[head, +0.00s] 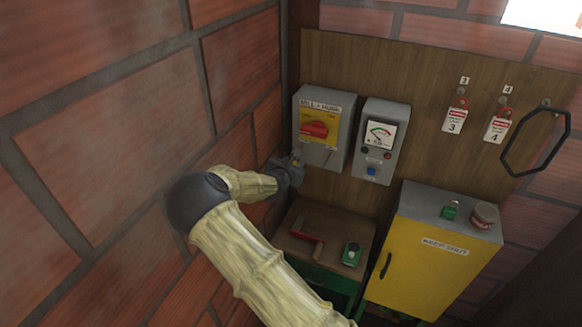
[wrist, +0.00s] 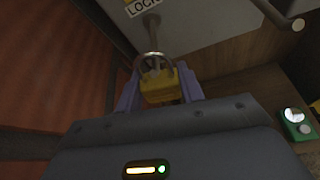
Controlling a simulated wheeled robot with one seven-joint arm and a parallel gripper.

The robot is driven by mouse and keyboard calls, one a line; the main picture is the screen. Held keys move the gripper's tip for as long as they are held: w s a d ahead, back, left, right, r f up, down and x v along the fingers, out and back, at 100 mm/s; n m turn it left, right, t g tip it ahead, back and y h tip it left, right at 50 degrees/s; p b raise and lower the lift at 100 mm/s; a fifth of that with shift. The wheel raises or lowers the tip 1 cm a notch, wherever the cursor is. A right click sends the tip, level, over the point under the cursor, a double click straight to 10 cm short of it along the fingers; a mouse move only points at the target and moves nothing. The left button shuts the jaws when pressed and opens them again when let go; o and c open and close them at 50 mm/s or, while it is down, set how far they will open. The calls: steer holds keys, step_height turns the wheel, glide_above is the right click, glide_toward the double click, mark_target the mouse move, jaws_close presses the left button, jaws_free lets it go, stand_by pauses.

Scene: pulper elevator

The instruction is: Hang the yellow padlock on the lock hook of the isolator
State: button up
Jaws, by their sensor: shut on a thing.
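The isolator (head: 325,140) is a grey wall box with a red handle on a yellow plate; its lower face fills the top of the wrist view. My gripper (head: 294,167) is at its lower left edge. In the wrist view my gripper (wrist: 160,92) is shut on the yellow padlock (wrist: 158,90), between purplish fingers. The padlock's round metal shackle (wrist: 140,60) points up toward the isolator. The lock hook (wrist: 152,30), a grey rod below a LOCK label, overlaps the shackle opening. I cannot tell whether it passes through the shackle.
A grey meter box (head: 380,142) is close right of the isolator. Below is a wooden table (head: 325,215) with a red crank-like part (head: 308,243) and a green device (head: 352,254). A yellow cabinet (head: 425,265) stands right. The brick wall (head: 240,90) is close on the left.

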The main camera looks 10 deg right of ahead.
steer(key=shift+w+d+f, duration=0.15)
steer(key=shift+w+f, duration=0.1)
stand_by(0.5)
steer(key=o, duration=1.2)
steer(key=shift+s, duration=0.1)
steer(key=b+v, duration=0.5)
steer(key=v, duration=1.2)
steer(key=shift+s+r+b, duration=0.1)
steer(key=shift+r+b, duration=0.05)
steer(key=shift+b, duration=0.2)
